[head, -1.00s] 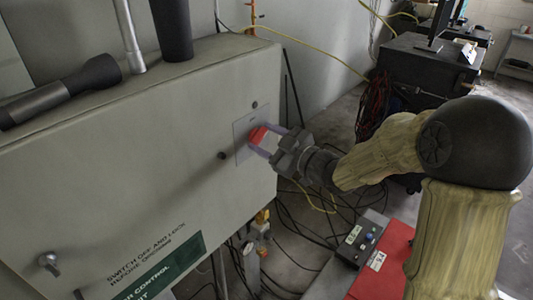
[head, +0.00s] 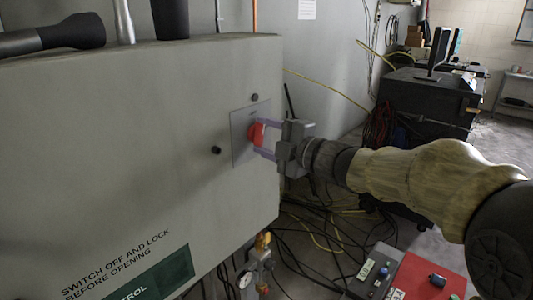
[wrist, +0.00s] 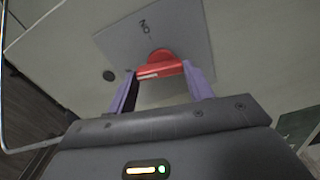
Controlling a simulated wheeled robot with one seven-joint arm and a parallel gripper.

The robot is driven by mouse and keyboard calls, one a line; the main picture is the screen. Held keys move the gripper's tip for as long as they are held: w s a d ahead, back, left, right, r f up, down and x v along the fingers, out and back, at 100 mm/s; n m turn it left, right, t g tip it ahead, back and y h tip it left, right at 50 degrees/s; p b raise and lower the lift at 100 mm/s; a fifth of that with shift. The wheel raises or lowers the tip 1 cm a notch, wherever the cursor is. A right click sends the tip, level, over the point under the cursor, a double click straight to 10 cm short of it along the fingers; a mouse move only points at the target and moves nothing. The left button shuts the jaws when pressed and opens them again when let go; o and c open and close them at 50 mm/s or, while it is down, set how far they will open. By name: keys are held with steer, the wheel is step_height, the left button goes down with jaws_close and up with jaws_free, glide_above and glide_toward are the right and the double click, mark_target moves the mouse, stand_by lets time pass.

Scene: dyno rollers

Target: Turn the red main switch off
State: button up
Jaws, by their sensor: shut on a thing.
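The red main switch (head: 256,134) sits on a pale square plate (head: 240,142) on the front of the grey cabinet (head: 120,170), near its right edge. In the wrist view the red switch handle (wrist: 160,70) lies across the space between my two purple fingers, and the plate (wrist: 190,35) carries lettering that looks like "NO" or "ON" above it. My gripper (head: 265,138) reaches in from the right and is shut on the switch handle. The fingers hide parts of the handle's ends in the wrist view.
Dark knobs (head: 216,150) sit beside the plate. Cables and a gauge (head: 245,279) are below the cabinet's right side. A red-topped control box (head: 425,275) stands at the lower right. A black cabinet (head: 425,100) is behind.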

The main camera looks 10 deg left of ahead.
steer(key=shift+f+n+b, duration=0.2)
steer(key=shift+n+b, duration=0.75)
steer(key=shift+n, duration=0.15)
steer(key=o, duration=1)
steer(key=shift+r, duration=0.1)
steer(key=b+v, duration=0.1)
steer(key=v, duration=1.6)
steer(key=shift+s+d, duration=0.1)
steer(key=shift+d, duration=0.1)
steer(key=shift+c, duration=0.3)
